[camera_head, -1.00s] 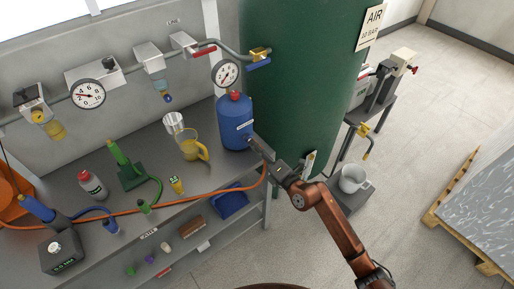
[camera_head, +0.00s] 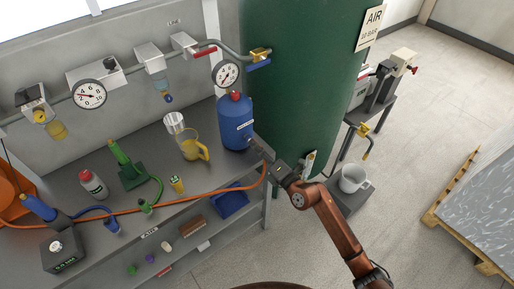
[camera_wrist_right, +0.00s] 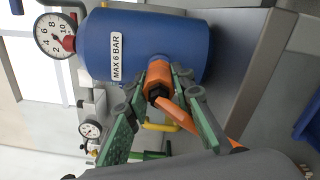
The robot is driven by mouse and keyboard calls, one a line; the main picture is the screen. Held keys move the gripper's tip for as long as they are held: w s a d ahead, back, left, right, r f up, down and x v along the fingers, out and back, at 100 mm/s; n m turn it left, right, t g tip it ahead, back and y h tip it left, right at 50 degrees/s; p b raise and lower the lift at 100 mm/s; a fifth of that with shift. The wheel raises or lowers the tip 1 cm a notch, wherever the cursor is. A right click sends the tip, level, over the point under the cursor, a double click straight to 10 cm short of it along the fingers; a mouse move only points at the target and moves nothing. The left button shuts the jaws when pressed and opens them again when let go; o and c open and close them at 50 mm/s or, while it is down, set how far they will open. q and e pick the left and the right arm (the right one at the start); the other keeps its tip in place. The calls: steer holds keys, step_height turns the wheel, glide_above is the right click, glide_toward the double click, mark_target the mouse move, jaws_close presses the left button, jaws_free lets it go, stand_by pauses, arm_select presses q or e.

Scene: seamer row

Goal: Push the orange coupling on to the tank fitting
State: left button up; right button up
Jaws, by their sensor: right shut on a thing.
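The blue tank (camera_head: 235,122) stands upright on the right end of the bench, with a white "MAX 6 BAR" label, a red cap and a gauge. It also fills the upper middle of the right wrist view (camera_wrist_right: 180,45). My right gripper (camera_head: 256,146) is at the tank's lower right side, shut on the orange coupling (camera_wrist_right: 159,68). In the wrist view the coupling's front end is at the tank wall, between the green finger pads. The tank fitting is hidden behind the coupling, so I cannot tell how far it is seated. My left gripper is not in view.
An orange hose (camera_head: 215,193) runs along the bench front to my right gripper. A yellow jug (camera_head: 192,148) stands left of the tank. A large green air tank (camera_head: 300,90) stands close behind.

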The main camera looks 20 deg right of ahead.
steer(key=shift+w, duration=0.2)
steer(key=o, duration=1.1)
steer(key=shift+a, duration=0.1)
steer(key=shift+o, duration=0.2)
steer(key=v, duration=1.2)
steer(key=shift+f, duration=0.1)
